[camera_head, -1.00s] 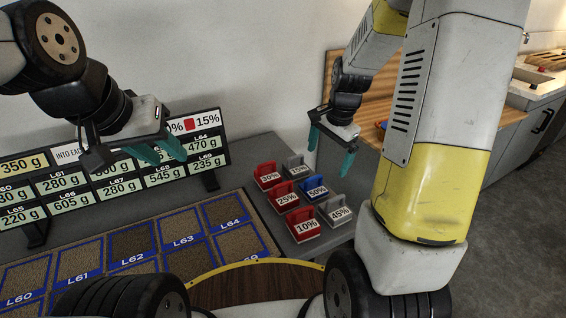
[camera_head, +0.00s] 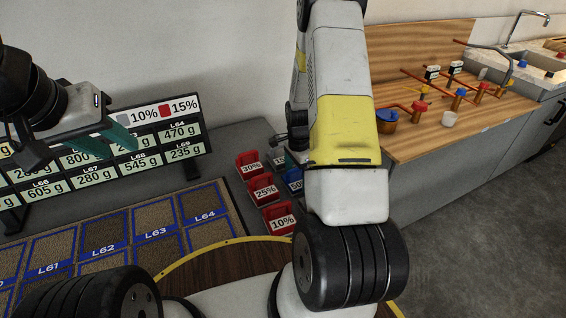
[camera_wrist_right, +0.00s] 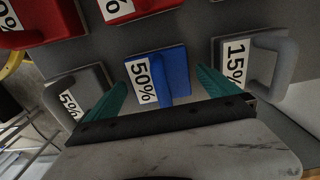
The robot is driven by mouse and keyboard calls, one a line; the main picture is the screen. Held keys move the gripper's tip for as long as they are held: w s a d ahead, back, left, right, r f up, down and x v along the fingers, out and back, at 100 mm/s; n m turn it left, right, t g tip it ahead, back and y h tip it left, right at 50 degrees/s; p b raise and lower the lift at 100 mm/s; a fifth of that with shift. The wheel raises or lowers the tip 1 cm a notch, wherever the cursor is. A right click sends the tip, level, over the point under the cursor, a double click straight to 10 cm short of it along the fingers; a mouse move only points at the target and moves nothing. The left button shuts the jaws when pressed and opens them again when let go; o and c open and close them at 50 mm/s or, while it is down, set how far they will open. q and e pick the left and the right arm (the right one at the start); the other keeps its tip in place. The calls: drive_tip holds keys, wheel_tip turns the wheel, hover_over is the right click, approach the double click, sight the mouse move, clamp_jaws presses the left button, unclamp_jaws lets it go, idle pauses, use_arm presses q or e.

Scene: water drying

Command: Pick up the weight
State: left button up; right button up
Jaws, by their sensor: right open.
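The weights are handled blocks with percentage labels. Red 30% (camera_head: 247,160), 25% (camera_head: 262,186) and 10% (camera_head: 280,213) blocks stand in a row; a grey block (camera_head: 275,155) and the blue 50% block (camera_head: 294,178) show partly behind my right arm. In the right wrist view my right gripper (camera_wrist_right: 160,90) is open, with its teal fingers on either side of the blue 50% block (camera_wrist_right: 172,72). A grey block (camera_wrist_right: 70,98) is left of it and the grey 15% block (camera_wrist_right: 265,62) right. My left gripper (camera_head: 108,138) is at the left, away from the weights.
A label board (camera_head: 115,155) with gram values stands at the back left, behind labelled soil trays (camera_head: 105,235). A wooden counter (camera_head: 410,145) with pipes, valves and a sink (camera_head: 535,72) is at the right. The grey table is bare around the weights.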

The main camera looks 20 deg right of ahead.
drive_tip(key=shift+f, duration=0.6)
drive_tip(key=c, duration=1.6)
